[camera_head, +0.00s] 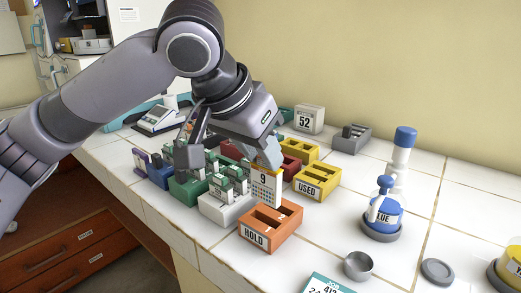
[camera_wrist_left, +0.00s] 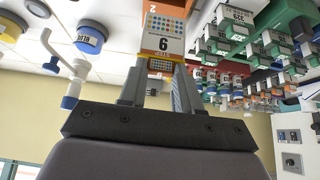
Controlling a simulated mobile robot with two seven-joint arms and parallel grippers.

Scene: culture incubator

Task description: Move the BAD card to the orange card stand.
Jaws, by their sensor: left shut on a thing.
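My left gripper (camera_head: 268,158) is shut on a card (camera_head: 265,186) with a white face, coloured dots, a yellow edge and a large 9. The card hangs upright from the fingers, just behind the orange card stand (camera_head: 270,228), which is labelled HOLD and has empty-looking slots. I cannot tell whether its lower edge touches anything. In the left wrist view the card (camera_wrist_left: 164,38) shows upside down between the fingers (camera_wrist_left: 160,82). The word BAD is not readable on any card. My right gripper is not in view.
A white stand (camera_head: 226,213) with cards is left of the orange one, with green and blue stands behind. A yellow USED stand (camera_head: 318,181) is to the right. A blue bottle (camera_head: 383,215), a grey cup (camera_head: 357,265) and a teal box (camera_head: 327,284) stand nearby. Tiles between are clear.

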